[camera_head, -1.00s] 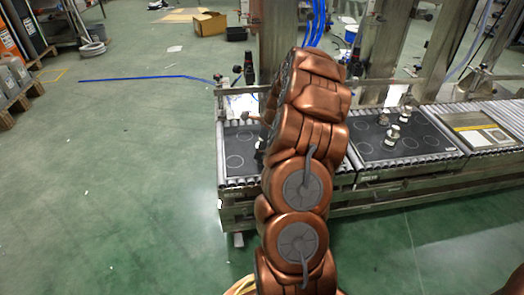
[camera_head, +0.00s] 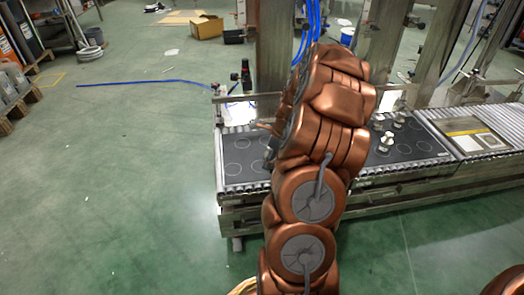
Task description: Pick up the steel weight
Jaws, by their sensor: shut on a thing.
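Small pale metal weights stand upright on the dark board (camera_head: 425,148) at the right. One weight (camera_head: 386,142) is near the board's middle, and another (camera_head: 400,118) is farther back. I cannot tell from this view which one is the steel weight. My copper arm rises through the middle of the view and bends over at the top. Its bulk hides my gripper and whatever is between the jaws. Only a small copper-coloured tip shows past the arm's left side, and I cannot tell what part it is.
A roller conveyor (camera_head: 232,205) runs across the view. A second dark board (camera_head: 243,165) with ring markings lies at its left, with no weight on its visible part. Metal posts stand behind. Open green floor lies left.

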